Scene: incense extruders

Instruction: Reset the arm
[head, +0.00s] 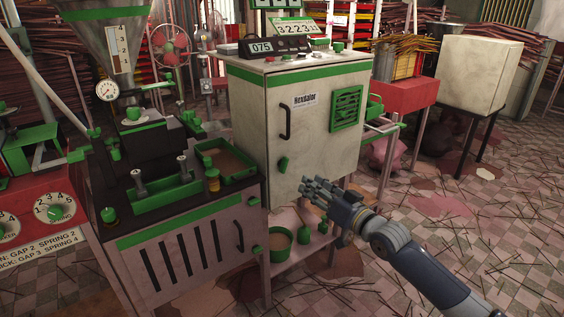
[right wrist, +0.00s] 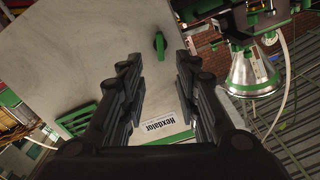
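My right arm comes in from the lower right in the head view. Its gripper (head: 322,194) is in front of the lower part of the white Hexdalor cabinet (head: 306,158), apparently clear of it. In the right wrist view the gripper's two dark fingers (right wrist: 160,88) stand well apart, with nothing between them. Past them show the cabinet's pale front, its green knob (right wrist: 160,44) and its name label (right wrist: 158,126). My left gripper does not show in either view.
A machine with a hopper (head: 104,32) and green trays stands left of the cabinet. A green bucket (head: 280,243) and green bottles sit on the low shelf. A red stand (head: 402,92) and a white box (head: 482,72) are at the right. Sticks litter the tiled floor, otherwise open at right.

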